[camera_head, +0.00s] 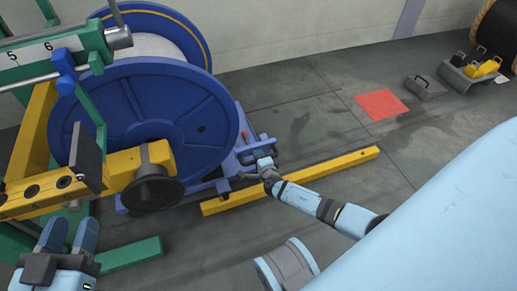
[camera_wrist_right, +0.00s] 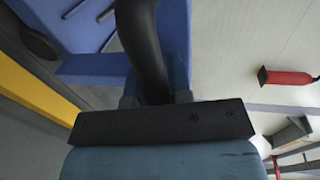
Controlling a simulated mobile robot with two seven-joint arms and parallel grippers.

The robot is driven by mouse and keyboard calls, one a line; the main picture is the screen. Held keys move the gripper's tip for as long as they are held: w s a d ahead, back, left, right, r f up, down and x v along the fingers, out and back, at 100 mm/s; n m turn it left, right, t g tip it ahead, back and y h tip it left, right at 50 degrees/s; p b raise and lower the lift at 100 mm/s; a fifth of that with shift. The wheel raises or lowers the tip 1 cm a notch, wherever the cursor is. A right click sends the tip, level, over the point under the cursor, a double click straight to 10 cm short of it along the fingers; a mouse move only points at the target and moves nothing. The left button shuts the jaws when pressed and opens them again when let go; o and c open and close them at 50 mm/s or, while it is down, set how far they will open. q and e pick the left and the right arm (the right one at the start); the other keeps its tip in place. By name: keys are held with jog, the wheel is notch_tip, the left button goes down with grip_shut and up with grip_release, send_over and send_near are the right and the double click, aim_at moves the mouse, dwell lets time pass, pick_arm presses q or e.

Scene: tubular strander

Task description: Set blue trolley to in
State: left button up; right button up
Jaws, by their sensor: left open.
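The blue trolley (camera_head: 224,168) stands on the floor under and beside a large blue reel (camera_head: 150,115). Its blue frame also shows in the right wrist view (camera_wrist_right: 95,70). My right gripper (camera_head: 258,172) is at the trolley's near right end. In the right wrist view a dark curved bar (camera_wrist_right: 143,45) rises directly in front of my right gripper's palm. I cannot tell whether the jaws are closed on it. My left gripper (camera_head: 70,234) is open and empty at the lower left, apart from the trolley, below the yellow beam.
A yellow floor rail (camera_head: 300,178) runs in front of the trolley. Yellow and green machine frames (camera_head: 130,254) stand at the left. A red floor patch (camera_head: 381,104) and grey weights (camera_head: 425,88) lie at the back right. The wrist view shows a red extinguisher (camera_wrist_right: 290,77).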

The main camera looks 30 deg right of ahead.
grip_shut()
jog(key=a, duration=0.1)
jog(key=a+p, duration=0.1)
jog(key=a, duration=0.1)
jog(key=shift+w, duration=0.35)
jog(key=o, duration=0.6)
grip_release()
pick_arm(q)
jog(key=shift+s+f+n, duration=0.1)
jog(key=shift+s+n, duration=0.1)
jog(key=shift+n, duration=0.2)
pick_arm(e)
jog(key=shift+d, duration=0.2)
pick_arm(q)
jog(key=shift+d, duration=0.1)
